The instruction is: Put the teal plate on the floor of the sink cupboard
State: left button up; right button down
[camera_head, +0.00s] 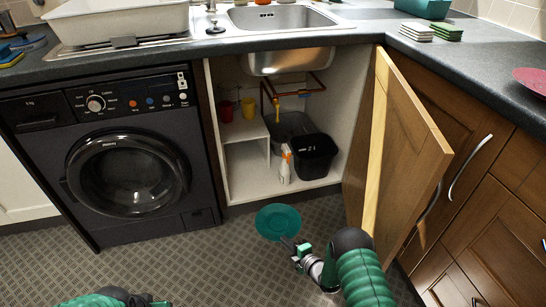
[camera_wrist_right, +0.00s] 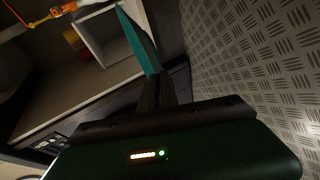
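The teal plate (camera_head: 277,220) is in front of the open sink cupboard, over the patterned floor. My right gripper (camera_head: 291,243) is at the plate's near edge. In the right wrist view, the plate (camera_wrist_right: 139,40) shows nearly edge-on, and the right gripper's dark fingers (camera_wrist_right: 157,88) are closed on its rim. The sink cupboard's floor (camera_head: 250,188) is pale, with bare room at the front left. My left gripper (camera_head: 145,301) is at the bottom left edge, mostly cut off; its opening cannot be made out.
The wooden cupboard door (camera_head: 400,145) stands open at the right. Inside are a black bin (camera_head: 315,160), a spray bottle (camera_head: 285,165), a small white shelf (camera_head: 244,131) with red and yellow cups, and pipes above. A dark washing machine (camera_head: 125,165) is at the left.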

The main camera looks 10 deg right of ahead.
aim_at(251, 179)
jog(key=i+j, duration=0.1)
jog(key=i, duration=1.25)
